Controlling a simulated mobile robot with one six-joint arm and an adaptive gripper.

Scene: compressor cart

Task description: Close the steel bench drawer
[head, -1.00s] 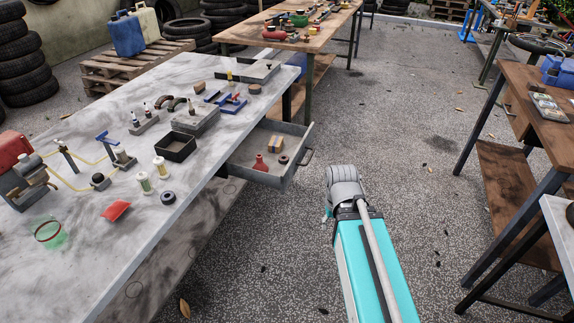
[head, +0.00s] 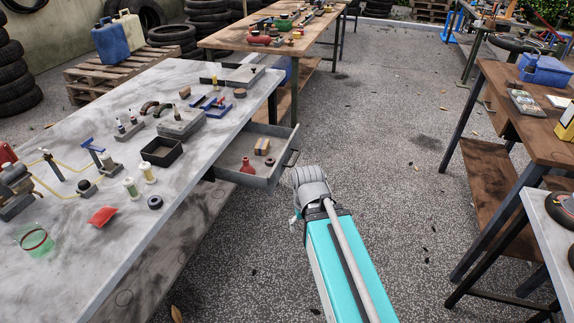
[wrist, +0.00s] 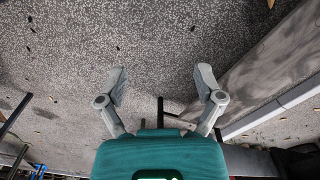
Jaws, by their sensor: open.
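The steel bench drawer (head: 262,181) is pulled out from the right side of the grey steel bench (head: 105,246). Its handle (head: 294,158) is on the right-hand front panel. Inside lie a red bottle-like object (head: 247,166), a tan block (head: 262,147) and a dark ring (head: 269,162). My arm's grey wrist part stands just right of and below the drawer front in the head view; the fingers are hidden there. In the wrist view my gripper (wrist: 162,80) is open and empty, fingers spread over speckled ground. The drawer is not clearly identifiable in the wrist view.
The bench top holds a black tray (head: 162,152), a grey box (head: 181,123) and a red pouch (head: 102,215). A wooden bench (head: 228,38) stands behind. A wooden table (head: 537,127) stands on the right. The ground between is open.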

